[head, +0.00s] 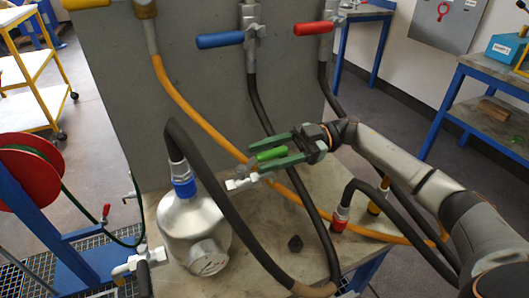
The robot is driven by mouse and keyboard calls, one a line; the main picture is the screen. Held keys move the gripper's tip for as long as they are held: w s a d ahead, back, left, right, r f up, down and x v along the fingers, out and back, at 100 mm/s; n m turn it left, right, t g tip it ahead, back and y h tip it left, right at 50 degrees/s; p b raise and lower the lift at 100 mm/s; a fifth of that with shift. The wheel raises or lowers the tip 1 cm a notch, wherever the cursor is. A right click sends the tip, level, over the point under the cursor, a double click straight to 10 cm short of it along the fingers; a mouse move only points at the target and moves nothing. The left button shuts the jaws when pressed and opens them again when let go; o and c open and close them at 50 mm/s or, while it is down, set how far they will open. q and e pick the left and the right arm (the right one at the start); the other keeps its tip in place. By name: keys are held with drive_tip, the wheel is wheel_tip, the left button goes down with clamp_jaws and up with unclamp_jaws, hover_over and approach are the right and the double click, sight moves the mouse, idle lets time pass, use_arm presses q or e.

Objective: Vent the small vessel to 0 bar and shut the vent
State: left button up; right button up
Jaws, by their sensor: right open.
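The small silver vessel (193,228) stands on the bench, with a round dial (208,258) low on its front, too small to read. A blue collar (185,188) joins a dark hose to its top. My right gripper (264,152) reaches in from the right. My left gripper is not in view.
Blue (220,40) and red (313,28) valve handles are on the grey panel (120,90) behind. Dark and orange hoses (190,112) cross the bench. A small black knob (295,243) lies on the bench top. A red hose reel (28,172) stands at left.

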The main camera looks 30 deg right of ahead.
drive_tip(key=shift+a, duration=0.25)
clamp_jaws()
idle(0.3)
idle(0.9)
